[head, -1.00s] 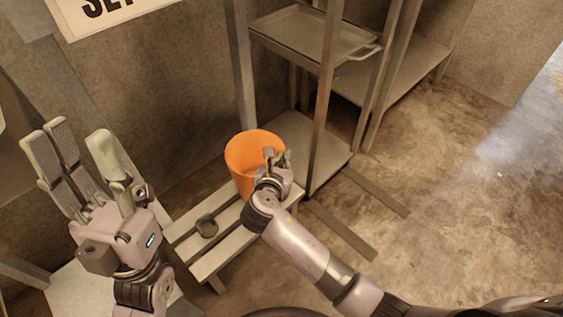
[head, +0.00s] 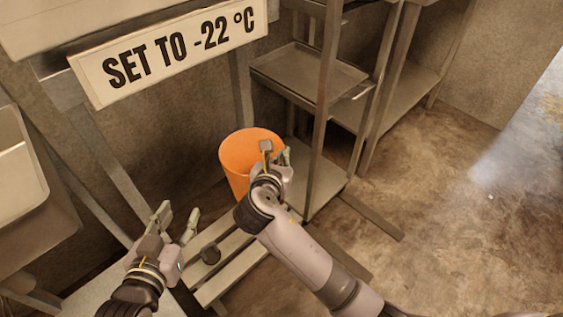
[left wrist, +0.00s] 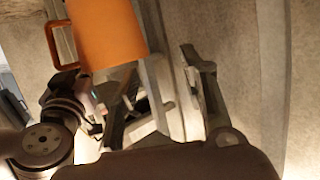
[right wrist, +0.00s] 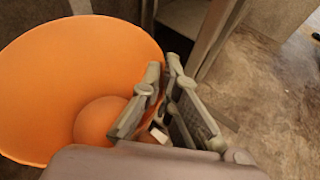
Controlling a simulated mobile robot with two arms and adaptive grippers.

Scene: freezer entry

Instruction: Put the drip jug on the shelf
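The orange drip jug (head: 236,165) hangs above the slatted bench (head: 232,277), its open mouth facing me. Its handle (left wrist: 56,45) shows in the left wrist view. My right gripper (head: 275,152) is at the jug's rim on the handle side. Its fingers (right wrist: 163,75) are close together at the tips and hold the jug; the grip point is hidden. My left gripper (head: 179,217) is empty and open, lower and left of the jug. The metal shelf unit stands just right of the jug, with a lower shelf (head: 322,200) and a higher shelf holding a tray (head: 310,72).
The shelf unit's front post (head: 324,110) stands close to my right gripper. A sign (head: 180,50) hangs at the back left. The floor (head: 450,190) at the right is clear.

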